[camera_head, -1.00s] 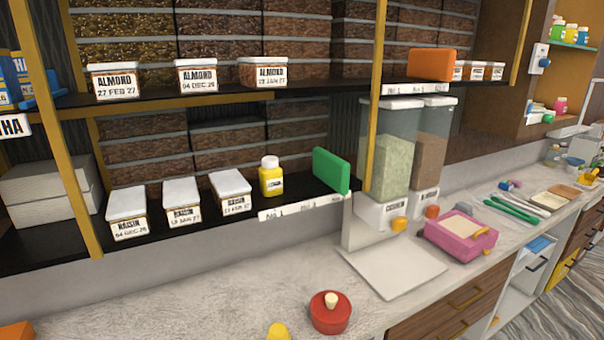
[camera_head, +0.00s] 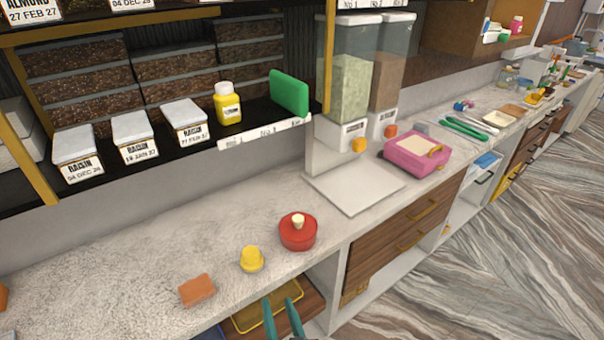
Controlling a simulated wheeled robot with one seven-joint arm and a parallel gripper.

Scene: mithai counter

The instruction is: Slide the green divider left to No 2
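Two teal fingers of my gripper (camera_head: 283,312) rise from the bottom edge of the picture. They are apart, with nothing seen between them. They are well below the shelf and far from the divider.
Raisin boxes (camera_head: 134,137) stand left of the bottle. A yellow post (camera_head: 327,70) and dispensers (camera_head: 350,90) are right of the divider. On the counter are a red lidded pot (camera_head: 298,231), a yellow piece (camera_head: 251,259), an orange block (camera_head: 197,290) and a pink box (camera_head: 416,153).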

